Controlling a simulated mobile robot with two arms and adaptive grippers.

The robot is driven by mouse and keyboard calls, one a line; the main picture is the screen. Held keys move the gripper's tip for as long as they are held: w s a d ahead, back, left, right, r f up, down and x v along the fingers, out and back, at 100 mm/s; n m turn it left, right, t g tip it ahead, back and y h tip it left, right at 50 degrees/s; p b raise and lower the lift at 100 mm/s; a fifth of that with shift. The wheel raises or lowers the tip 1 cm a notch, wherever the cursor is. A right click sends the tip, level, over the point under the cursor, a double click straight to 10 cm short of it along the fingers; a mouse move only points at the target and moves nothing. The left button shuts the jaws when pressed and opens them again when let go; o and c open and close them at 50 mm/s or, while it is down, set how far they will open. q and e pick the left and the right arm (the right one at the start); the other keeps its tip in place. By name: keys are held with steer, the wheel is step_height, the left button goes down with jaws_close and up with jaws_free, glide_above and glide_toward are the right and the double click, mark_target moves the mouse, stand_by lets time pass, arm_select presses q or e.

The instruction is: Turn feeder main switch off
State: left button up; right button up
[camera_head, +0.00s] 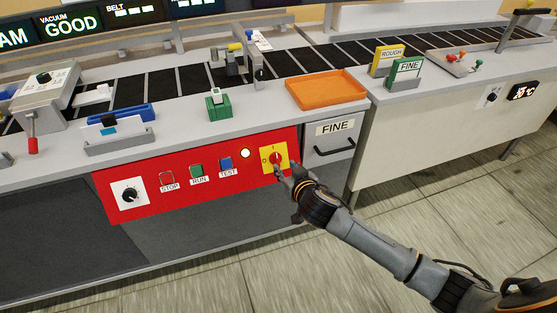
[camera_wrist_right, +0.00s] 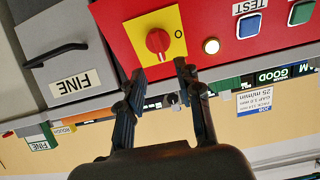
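The feeder main switch (camera_head: 276,158) is a red rotary knob on a yellow plate (camera_head: 266,167), at the right end of the red panel. A 0 mark sits on the plate left of the knob and an I mark above it. In the right wrist view the picture is upside down, and the knob (camera_wrist_right: 158,41) looks roughly upright, with the 0 mark to its right. My right gripper (camera_head: 286,173) is just in front of the plate. In the wrist view its fingers (camera_wrist_right: 160,70) are spread and empty, with the knob beyond their tips. My left gripper is not in view.
The red panel also holds a black dial (camera_head: 128,194), STOP (camera_head: 167,182), RUN (camera_head: 197,172) and TEST (camera_head: 226,163) buttons, and a lit white lamp (camera_head: 245,153). A FINE drawer with a black handle (camera_head: 335,149) is right of it. An orange tray (camera_head: 326,90) lies above.

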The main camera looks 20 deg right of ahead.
mark_target(277, 158)
steer(key=x, duration=0.7)
steer(key=shift+w+f, duration=0.15)
steer(key=shift+w, duration=0.1)
jaws_close()
